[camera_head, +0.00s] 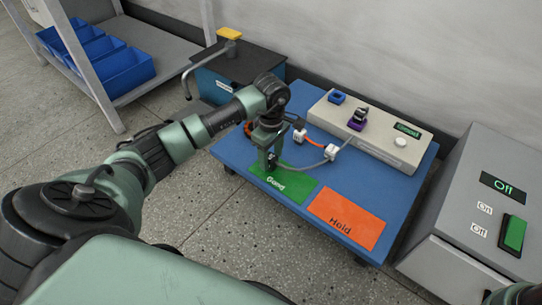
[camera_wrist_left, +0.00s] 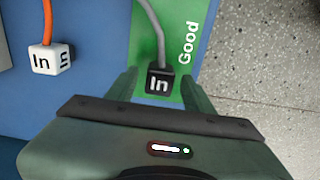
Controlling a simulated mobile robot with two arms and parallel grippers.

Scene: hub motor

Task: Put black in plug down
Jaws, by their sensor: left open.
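The black plug (camera_wrist_left: 158,83) is a small dark cube marked "In" with a grey cable. In the left wrist view it stands over the green "Good" mat (camera_wrist_left: 180,30), between the fingers of my left gripper (camera_wrist_left: 158,92). The fingers are open, with a gap visible on each side of the plug. In the head view my left gripper (camera_head: 270,162) points down at the upper left of the green mat (camera_head: 284,184) and mostly hides the plug. The wrist view suggests the plug rests on the mat, but I cannot be sure.
A white "In" plug (camera_wrist_left: 50,60) with an orange cable lies nearby. White connectors (camera_head: 332,151) sit by the grey test box (camera_head: 375,133). A grey control box (camera_head: 480,160) reads "Off".

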